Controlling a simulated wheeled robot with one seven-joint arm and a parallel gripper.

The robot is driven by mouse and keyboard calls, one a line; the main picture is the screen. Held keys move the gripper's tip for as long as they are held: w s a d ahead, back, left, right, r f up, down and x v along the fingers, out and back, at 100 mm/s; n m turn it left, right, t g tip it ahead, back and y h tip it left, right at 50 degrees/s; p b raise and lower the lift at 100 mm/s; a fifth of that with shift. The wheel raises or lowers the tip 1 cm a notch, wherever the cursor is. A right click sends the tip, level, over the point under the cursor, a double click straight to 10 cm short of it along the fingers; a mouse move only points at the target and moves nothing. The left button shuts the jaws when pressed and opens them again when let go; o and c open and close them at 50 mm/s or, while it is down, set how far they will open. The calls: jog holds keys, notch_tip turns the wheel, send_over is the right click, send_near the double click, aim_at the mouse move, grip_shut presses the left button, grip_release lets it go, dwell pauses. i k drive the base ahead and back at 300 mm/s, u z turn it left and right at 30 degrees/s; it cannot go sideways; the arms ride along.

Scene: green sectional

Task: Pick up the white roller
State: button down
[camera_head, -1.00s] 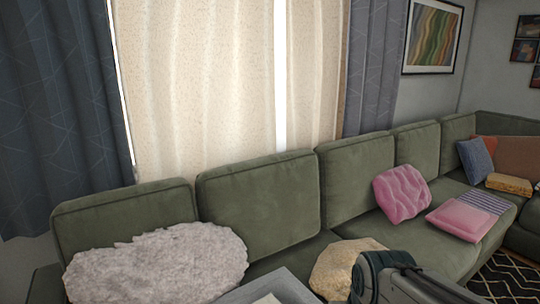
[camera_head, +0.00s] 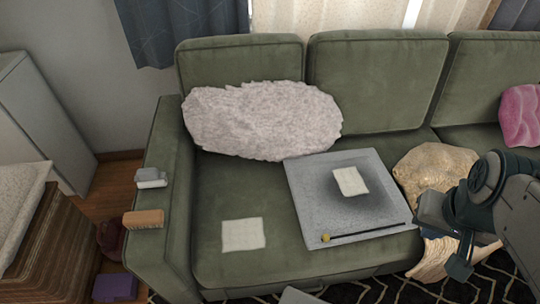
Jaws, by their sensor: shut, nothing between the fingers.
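A small white and grey object (camera_head: 150,178), which looks like the white roller, lies on the sofa's left armrest. Its exact shape is too small to tell. My gripper (camera_head: 458,268) is at the lower right, in front of the sofa seat, far to the right of that object. It is shut and empty; its fingertips are hard to make out.
A brown brush-like block (camera_head: 144,219) lies on the armrest near the white object. The green sofa seat (camera_head: 215,190) bears a fluffy pillow (camera_head: 262,120), a grey board (camera_head: 300,185) with a thin stick (camera_head: 370,233), and a white cloth (camera_head: 243,234). A wooden-sided unit (camera_head: 50,245) stands left.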

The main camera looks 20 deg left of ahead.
aim_at(148, 177)
jog(key=u, duration=3.7)
